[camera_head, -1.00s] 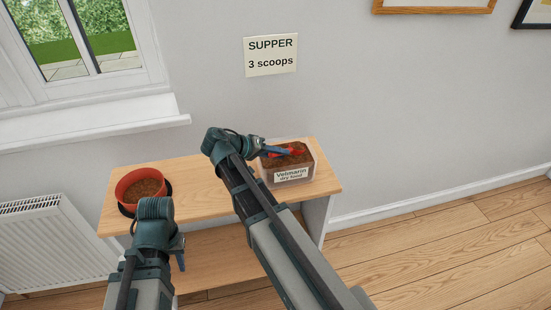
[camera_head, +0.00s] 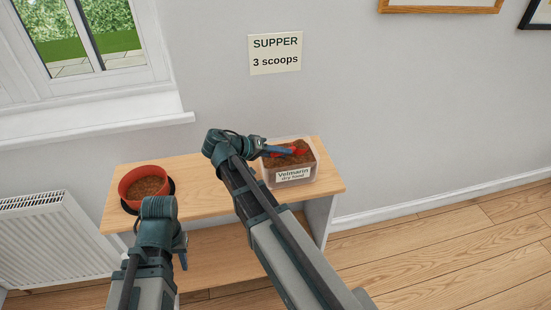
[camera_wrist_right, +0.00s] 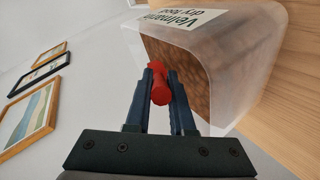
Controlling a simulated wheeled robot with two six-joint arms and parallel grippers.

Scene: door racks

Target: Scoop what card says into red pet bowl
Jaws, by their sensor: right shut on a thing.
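The card (camera_head: 275,53) on the wall reads "SUPPER 3 scoops". The red pet bowl (camera_head: 129,181) stands at the left of the shelf top, with brown food in it. A clear tub (camera_head: 312,178) of brown dry food, labelled "Velmarin dry food", stands at the right; it also shows in the right wrist view (camera_wrist_right: 225,50). My right gripper (camera_head: 283,151) is at the tub and shut on the red scoop (camera_head: 300,152). In the right wrist view the scoop's red handle (camera_wrist_right: 159,88) is between the fingers; its far end is hidden. My left gripper (camera_head: 182,258) hangs in front of the shelf; its fingers are not clear.
The wooden shelf top (camera_head: 215,190) is bare between bowl and tub. A dark mat (camera_head: 170,186) lies under the bowl. A radiator (camera_head: 45,240) and window sill (camera_head: 90,125) are at the left. Picture frames hang at the upper right.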

